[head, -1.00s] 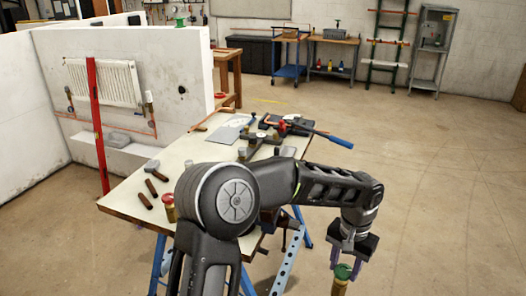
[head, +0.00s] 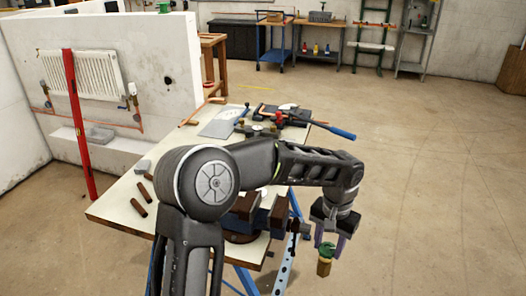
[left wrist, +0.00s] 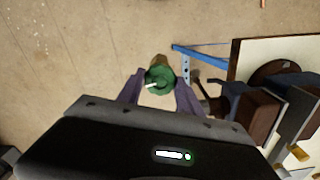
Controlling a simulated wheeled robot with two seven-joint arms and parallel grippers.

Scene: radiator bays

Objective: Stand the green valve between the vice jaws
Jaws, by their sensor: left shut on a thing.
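My left gripper (head: 329,249) is shut on the green valve (head: 324,268), a brass body with a green top. The valve hangs roughly upright, top up, in the air off the bench's right side. In the left wrist view the green top (left wrist: 159,80) sits between the two purple fingers (left wrist: 160,92). The vice (head: 262,216) with brown jaws is mounted at the bench's near right edge, left of the valve and partly behind my arm. It shows at the right of the left wrist view (left wrist: 258,110), apart from the valve. My right gripper is not in view.
The bench (head: 120,207) carries several brown pipe pieces (head: 140,208), a grey plate (head: 219,122) and a blue-handled tool (head: 330,130). A white wall with a radiator (head: 82,82) and a red upright (head: 77,125) stands at left. The floor on the right is clear.

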